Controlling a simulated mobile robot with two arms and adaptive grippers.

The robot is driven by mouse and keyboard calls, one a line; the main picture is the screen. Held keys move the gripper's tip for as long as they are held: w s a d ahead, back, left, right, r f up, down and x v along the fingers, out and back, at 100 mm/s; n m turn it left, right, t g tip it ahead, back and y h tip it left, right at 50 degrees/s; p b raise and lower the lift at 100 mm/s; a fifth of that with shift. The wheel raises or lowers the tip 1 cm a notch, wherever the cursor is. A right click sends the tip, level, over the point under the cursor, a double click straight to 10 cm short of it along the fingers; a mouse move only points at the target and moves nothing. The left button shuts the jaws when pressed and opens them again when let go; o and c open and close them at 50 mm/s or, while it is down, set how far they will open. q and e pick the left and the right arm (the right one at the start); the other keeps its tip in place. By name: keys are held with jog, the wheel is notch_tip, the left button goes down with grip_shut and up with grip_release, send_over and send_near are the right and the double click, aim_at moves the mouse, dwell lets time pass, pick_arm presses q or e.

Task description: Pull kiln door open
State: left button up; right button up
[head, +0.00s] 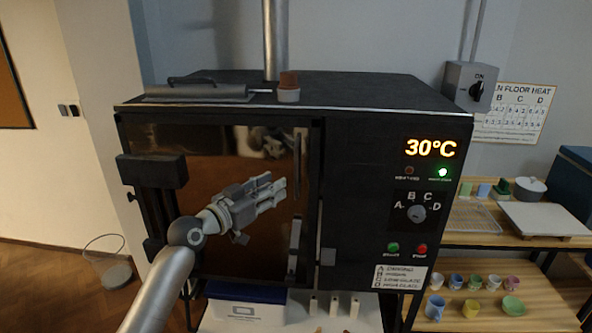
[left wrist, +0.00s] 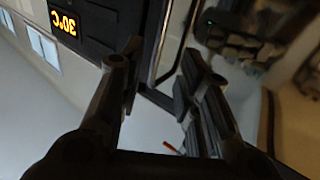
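The kiln (head: 360,100) is a black box with a shiny, brownish reflecting door (head: 170,225) on its left part. A narrow upright handle (head: 297,165) runs near the door's right edge. My left gripper (head: 282,187) is in front of the door, its fingers pointing right toward the handle. In the left wrist view the two fingers (left wrist: 158,75) stand apart, with a light-edged dark frame of the kiln beyond and between them. I cannot tell whether a finger touches the handle. The door looks shut. My right gripper is not in view.
The kiln display (head: 430,148) reads 30°C; a knob (head: 416,213) and buttons sit below it. A shelf (head: 535,222) with cups and bowls stands at right. A small terracotta-and-white piece (head: 288,87) stands on the kiln top.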

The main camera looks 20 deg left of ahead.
aim_at(295, 175)
pick_arm(q)
jog(key=shift+p+x, duration=1.35)
jog(key=shift+x, duration=3.55)
jog(key=shift+f, duration=0.1)
jog(key=shift+c, duration=0.5)
grip_shut()
